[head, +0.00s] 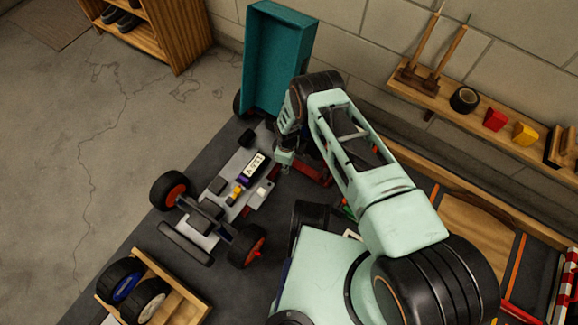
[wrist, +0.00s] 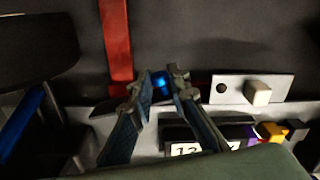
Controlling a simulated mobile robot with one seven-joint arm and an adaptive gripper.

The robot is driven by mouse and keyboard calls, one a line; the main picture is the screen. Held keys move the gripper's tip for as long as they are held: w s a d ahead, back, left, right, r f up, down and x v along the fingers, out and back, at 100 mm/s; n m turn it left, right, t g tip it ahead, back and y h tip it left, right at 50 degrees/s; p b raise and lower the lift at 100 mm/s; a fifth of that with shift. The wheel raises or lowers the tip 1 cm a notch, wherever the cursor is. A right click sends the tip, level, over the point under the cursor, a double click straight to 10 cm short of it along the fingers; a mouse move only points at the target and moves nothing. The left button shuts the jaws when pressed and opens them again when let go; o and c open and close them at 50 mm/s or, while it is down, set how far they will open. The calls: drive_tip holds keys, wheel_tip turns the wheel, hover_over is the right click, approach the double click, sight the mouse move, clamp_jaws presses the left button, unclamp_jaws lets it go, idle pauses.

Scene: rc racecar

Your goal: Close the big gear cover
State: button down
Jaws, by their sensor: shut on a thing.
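The car chassis (head: 227,188) lies on the dark work surface with wheels fitted at its near end. My gripper (head: 285,168) reaches down to the far right side of the chassis. In the wrist view, my gripper (wrist: 164,80) is shut on a small shiny blue part (wrist: 161,83) between its fingertips. Most of this part is hidden by the fingers. I cannot tell whether it belongs to the big gear cover; no cover is clearly recognisable.
A labelled battery (head: 250,167) sits on the chassis, near a white block (wrist: 258,93). A red bar (wrist: 116,45) lies close to my fingers. A teal open box (head: 280,60) stands behind. Loose wheels (head: 120,280) rest in a wooden tray at the lower left.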

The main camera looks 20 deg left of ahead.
drive_tip(key=c, duration=1.8)
unclamp_jaws()
drive_tip(key=shift+c, duration=0.2)
wheel_tip(320, 180, up, 12)
